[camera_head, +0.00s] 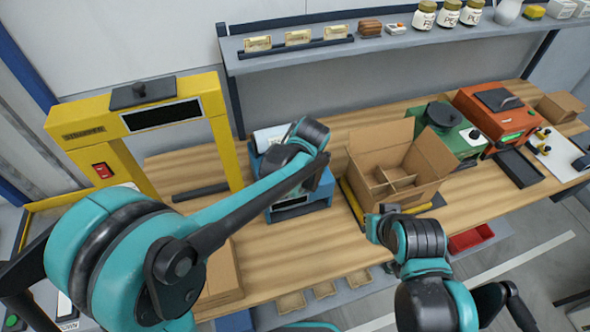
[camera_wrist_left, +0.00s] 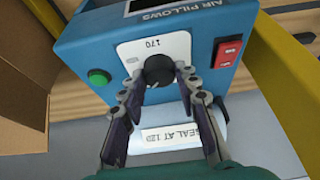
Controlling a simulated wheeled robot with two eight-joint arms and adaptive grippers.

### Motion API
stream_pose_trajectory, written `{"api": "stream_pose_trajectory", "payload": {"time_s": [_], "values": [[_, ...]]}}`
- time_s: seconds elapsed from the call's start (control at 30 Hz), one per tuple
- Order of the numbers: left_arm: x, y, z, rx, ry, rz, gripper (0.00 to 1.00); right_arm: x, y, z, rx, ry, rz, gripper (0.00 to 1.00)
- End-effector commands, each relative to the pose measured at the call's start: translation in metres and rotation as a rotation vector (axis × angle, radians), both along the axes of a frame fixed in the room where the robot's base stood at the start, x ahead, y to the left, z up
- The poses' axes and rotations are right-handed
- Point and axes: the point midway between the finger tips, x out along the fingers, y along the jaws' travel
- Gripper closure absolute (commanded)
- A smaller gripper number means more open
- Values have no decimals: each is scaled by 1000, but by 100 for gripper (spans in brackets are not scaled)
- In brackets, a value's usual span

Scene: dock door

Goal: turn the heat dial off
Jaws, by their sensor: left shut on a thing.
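A blue air-pillow machine (camera_wrist_left: 80,45) fills the left wrist view. In the middle of its white panel (camera_wrist_left: 135,50), marked 170, is a black dial (camera_wrist_left: 158,70). My left gripper (camera_wrist_left: 159,82) is shut on the dial, one finger on each side. In the head view the blue machine (camera_head: 300,209) stands on the bench, partly covered by my left arm, and the dial and left gripper are hidden. My right gripper (camera_head: 380,220) is beside the open carton, away from the machine; its finger opening is unclear.
A green button (camera_wrist_left: 99,76) and a red switch (camera_wrist_left: 227,52) flank the dial panel. A label reading "SEAL AT 12…" is below. An open divided carton (camera_head: 432,163) stands right of the machine, a yellow frame (camera_head: 222,135) left. A shelf (camera_head: 400,45) runs behind.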

Motion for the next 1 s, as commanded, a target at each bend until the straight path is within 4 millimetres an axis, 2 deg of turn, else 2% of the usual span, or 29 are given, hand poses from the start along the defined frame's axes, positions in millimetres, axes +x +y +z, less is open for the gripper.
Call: {"api": "stream_pose_trajectory", "payload": {"time_s": [0.6, 1.0], "values": [[2, -4, -1, -1, 2, 555, 98, 0, 0, 0, 0, 0, 0, 100], [2, -4, -1, -2, 3, 750, 98, 0, 0, 0, 0, 0, 0, 100]]}}
